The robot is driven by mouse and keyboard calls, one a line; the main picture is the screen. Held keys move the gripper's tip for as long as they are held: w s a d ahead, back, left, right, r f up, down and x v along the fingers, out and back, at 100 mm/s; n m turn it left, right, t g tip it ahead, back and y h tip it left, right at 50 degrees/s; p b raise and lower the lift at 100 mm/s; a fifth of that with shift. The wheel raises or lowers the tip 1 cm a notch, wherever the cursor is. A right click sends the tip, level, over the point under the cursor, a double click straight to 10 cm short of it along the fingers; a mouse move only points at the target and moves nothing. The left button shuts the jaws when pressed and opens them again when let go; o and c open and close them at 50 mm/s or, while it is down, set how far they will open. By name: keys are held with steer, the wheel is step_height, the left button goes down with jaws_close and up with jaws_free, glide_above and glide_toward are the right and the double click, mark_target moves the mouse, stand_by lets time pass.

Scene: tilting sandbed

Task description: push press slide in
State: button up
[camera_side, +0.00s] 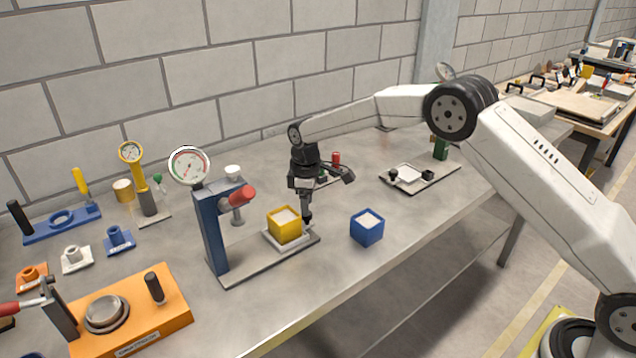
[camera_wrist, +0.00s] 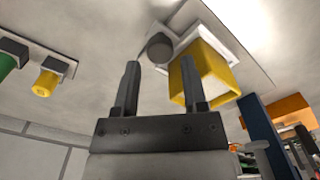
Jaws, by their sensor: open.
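The press has a blue column (camera_side: 211,230), a round gauge (camera_side: 189,166) and a red-ended lever (camera_side: 242,195), on a grey base plate (camera_side: 235,277). On the plate, a white slide tray (camera_side: 286,246) carries a yellow box (camera_side: 285,228) with pale fill. The box lies out to the right of the column. In the wrist view, the yellow box (camera_wrist: 212,78) sits beside a dark round knob (camera_wrist: 160,47) at the tray's edge. My gripper (camera_side: 307,219) is open, pointing down at the tray's right side. In the wrist view, its fingers (camera_wrist: 160,64) straddle the knob's line; contact is unclear.
A blue box (camera_side: 367,228) with pale fill stands right of the press. An orange fixture (camera_side: 130,315) is at front left, with smaller blue, white and orange parts behind it. A plate with a white pad (camera_side: 408,173) lies at the back right. The front middle of the bench is clear.

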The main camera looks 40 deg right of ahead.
steer(key=shift+f, duration=1.35)
jaws_close()
steer(key=shift+r, duration=0.1)
stand_by(0.4)
